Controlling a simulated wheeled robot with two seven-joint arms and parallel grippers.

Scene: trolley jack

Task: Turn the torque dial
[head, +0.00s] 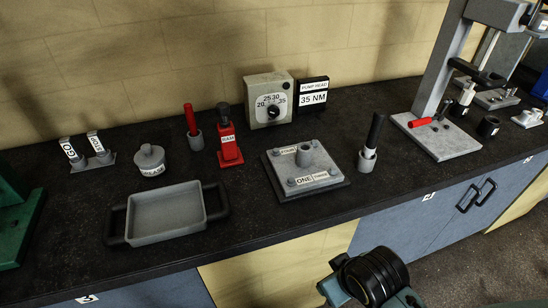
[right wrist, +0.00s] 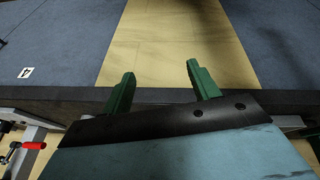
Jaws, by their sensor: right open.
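The torque dial is a black round knob (head: 273,112) on the pale front of a grey box (head: 257,84) at the back of the bench, against the wall. Numbers 20, 25, 30 and 35 run around the knob. Its pointer is too small to read. A black sign (head: 313,93) reading "PUMP READ 35 NM" stands just right of the box. My right gripper (right wrist: 160,68) shows in the right wrist view with two green fingers apart and nothing between them, by the bench's front edge and away from the dial. My left gripper is not in view.
A red jack (head: 228,143) and a red-handled tool in a cup (head: 193,122) stand left of the box. A bolted plate (head: 318,187) lies in front of it. A grey tray (head: 165,232) is at front left. A tall press (head: 440,70) stands at right.

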